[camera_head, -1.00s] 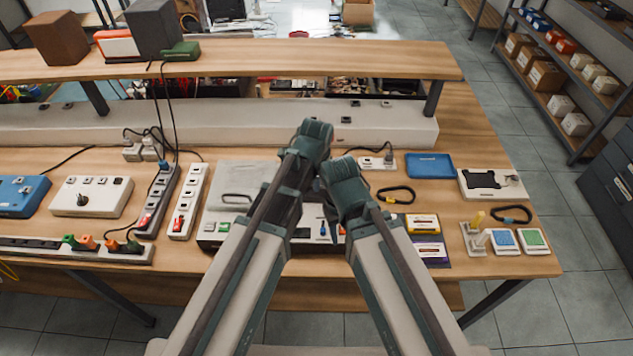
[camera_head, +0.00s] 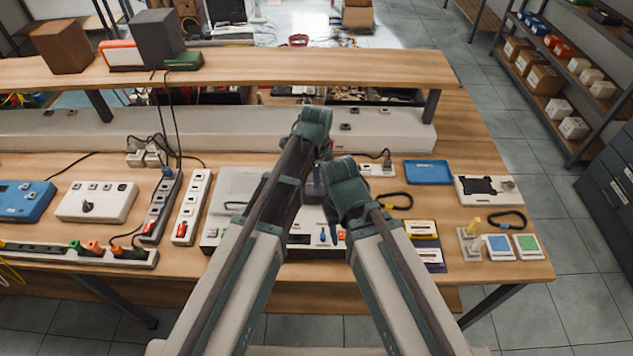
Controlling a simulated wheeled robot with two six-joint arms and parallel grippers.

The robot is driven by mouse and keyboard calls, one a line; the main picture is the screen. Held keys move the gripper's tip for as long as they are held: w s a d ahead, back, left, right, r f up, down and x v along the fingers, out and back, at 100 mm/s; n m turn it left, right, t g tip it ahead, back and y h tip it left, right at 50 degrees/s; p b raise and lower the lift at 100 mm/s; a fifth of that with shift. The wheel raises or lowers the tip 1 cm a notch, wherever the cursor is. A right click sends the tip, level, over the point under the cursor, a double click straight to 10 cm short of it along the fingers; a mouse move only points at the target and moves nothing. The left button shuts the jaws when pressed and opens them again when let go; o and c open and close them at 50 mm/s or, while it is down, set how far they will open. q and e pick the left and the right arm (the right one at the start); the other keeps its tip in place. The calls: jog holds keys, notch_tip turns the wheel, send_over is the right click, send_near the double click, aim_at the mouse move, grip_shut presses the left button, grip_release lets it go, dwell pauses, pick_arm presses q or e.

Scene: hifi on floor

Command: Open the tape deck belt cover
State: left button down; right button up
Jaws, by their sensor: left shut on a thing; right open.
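Power strips (camera_head: 191,205) stand left of the deck. A black loop (camera_head: 397,201), a blue tray (camera_head: 428,172), yellow and purple boxes (camera_head: 424,231) and small coloured pads lie to the right. A raised shelf (camera_head: 260,70) crosses behind. Bare wood shows around the blue tray.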

pick_arm(q)
jog(key=w+r+p, duration=0.1)
jog(key=w, duration=0.9)
jog(key=w+r+p, duration=0.1)
jog(key=w+r, duration=0.1)
jog(key=w, duration=0.8)
jog(key=shift+w+r+p, duration=0.2)
jog(key=shift+r+p, duration=0.1)
jog(key=shift+p, duration=0.1)
jog(key=c, duration=0.9)
grip_release()
jog(key=shift+s+r, duration=0.1)
jog(key=shift+r, duration=0.1)
jog(key=r+p, duration=1.3)
jog(key=shift+s+r+p, duration=0.2)
jog(key=shift+s+p, duration=0.15)
jog(key=shift+p, duration=0.05)
